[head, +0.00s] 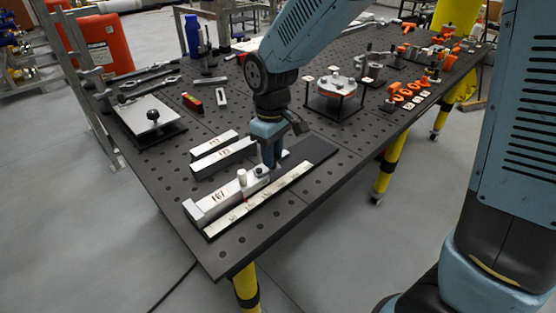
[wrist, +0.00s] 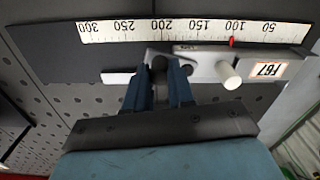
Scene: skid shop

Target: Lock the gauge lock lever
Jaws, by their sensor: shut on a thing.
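The gauge (head: 215,205) is a light grey metal slide along a white ruled scale (head: 262,198) on a dark base. In the wrist view the slide (wrist: 208,62) carries a white peg (wrist: 230,76), a labelled tag, and a red pointer (wrist: 232,42) near the 100 mark. My gripper (head: 270,163) points down at the slide's end farthest from the tag. In the wrist view its blue fingers (wrist: 159,85) are shut on a small dark piece, apparently the lock lever (wrist: 159,67). The fingers mostly hide it, so its lock position cannot be told.
Two labelled blocks (head: 222,155) lie just behind the gauge on the perforated table (head: 300,215). A plate with a black knob (head: 153,115) is at left. A raised round fixture (head: 337,88) and orange clamps (head: 408,92) stand to the right. The table's front is clear.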

